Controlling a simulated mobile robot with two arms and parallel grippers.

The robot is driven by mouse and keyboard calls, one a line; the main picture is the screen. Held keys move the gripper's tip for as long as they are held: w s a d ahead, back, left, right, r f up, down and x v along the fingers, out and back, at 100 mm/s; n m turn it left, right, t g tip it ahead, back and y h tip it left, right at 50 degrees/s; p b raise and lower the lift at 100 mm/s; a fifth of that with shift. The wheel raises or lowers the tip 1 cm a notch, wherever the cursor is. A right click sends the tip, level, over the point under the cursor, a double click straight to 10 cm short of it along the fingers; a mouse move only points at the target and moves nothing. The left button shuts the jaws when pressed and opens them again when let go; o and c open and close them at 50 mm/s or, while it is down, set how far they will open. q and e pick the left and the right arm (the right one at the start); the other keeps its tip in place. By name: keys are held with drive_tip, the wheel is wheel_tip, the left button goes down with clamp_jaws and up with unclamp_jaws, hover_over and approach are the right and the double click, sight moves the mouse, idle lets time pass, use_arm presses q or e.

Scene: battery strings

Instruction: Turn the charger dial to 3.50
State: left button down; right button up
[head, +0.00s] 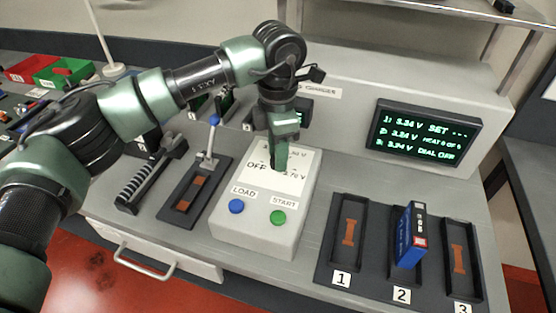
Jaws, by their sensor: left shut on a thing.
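The charger (246,206) is a pale box with a white dial face on its sloped top. "OFF" shows at the left of the face, with partly covered voltage marks at the top and lower right. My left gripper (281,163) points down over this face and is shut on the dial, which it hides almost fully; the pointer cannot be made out. The display (421,133) behind reads 3.34 V on lines 1, 2 and 3, with "SET ---" and "DIAL OFF". My right gripper is out of view.
A blue LOAD button (236,206) and a green START button (278,218) sit in front of the dial. A blue battery (411,236) stands in slot 2 of the tray (372,275) at right; slots 1 and 3 look empty. A lever (211,140) stands left of the charger.

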use_arm(q)
drive_tip(key=shift+r+m+b, duration=0.1)
drive_tip(key=shift+m+b, duration=0.7)
drive_tip(key=shift+m, duration=1.1)
drive_tip(key=shift+w, duration=0.1)
drive_tip(key=c, duration=1.1)
unclamp_jaws()
wheel_tip(320, 180, up, 8)
drive_tip(key=shift+f+b, duration=0.1)
drive_tip(key=shift+b, duration=0.3)
